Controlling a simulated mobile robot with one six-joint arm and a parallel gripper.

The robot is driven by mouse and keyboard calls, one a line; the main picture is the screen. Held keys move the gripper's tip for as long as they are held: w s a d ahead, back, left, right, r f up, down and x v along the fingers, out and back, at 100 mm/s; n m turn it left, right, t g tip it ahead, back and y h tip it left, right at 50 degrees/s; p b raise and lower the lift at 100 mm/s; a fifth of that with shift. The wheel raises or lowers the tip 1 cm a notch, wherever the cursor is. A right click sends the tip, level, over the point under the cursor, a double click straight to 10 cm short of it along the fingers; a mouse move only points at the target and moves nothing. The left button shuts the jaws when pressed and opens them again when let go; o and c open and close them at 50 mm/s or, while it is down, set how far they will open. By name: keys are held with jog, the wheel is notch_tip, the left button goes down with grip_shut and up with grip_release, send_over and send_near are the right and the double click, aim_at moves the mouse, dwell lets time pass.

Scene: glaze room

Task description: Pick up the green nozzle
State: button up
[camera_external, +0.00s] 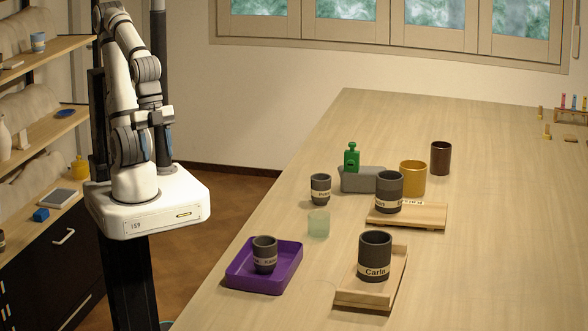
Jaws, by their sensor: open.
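The green nozzle (352,159) stands upright at the left end of a grey block (360,181) on the long wooden table. It has a wider body and a narrow top. My gripper (158,147) is open beside my folded arm, above my white base at the left. It is well to the left of the nozzle, off the table, and touches nothing that I can see. Its fingers are small and partly lost against the arm.
Dark cups stand close by: one left of the block (320,189), one in front on a wooden board (389,190). A mustard cup (412,177) and brown cup (440,158) stand right. A purple tray (284,278) and translucent green cup (318,224) are nearer.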

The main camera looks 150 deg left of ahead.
jog(key=shift+o, duration=0.4)
jog(key=w+a+r+n+b, duration=0.1)
jog(key=w+a+n+b, duration=0.15)
jog(key=w+a, duration=0.85)
jog(key=n+y+b, duration=0.1)
jog(key=n+y, duration=0.1)
jog(key=n, duration=0.3)
send_near(350, 151)
jog(key=w+d, duration=0.9)
jog(key=d, duration=0.5)
jog(key=shift+n+y, duration=0.7)
jog(key=shift+n, duration=0.05)
jog(key=s+a+f, duration=0.1)
jog(key=s+a, duration=0.1)
jog(key=a, duration=0.2)
jog(key=s+a+f, duration=0.2)
jog(key=s+a, duration=0.1)
jog(key=a, duration=0.2)
jog(key=s+a+f, duration=0.2)
jog(key=s+a, duration=0.1)
jog(key=a, duration=0.2)
jog(key=shift+a+b, duration=0.25)
jog(key=shift+b, duration=0.1)
jog(key=shift+w+p+x, duration=0.15)
jog(key=shift+p+x, duration=0.4)
jog(key=shift+x, duration=1.45)
jog(key=shift+w+p+x, duration=0.1)
jog(key=shift+p+x, duration=0.45)
jog(key=shift+x, duration=1.4)
jog(key=shift+d, duration=0.1)
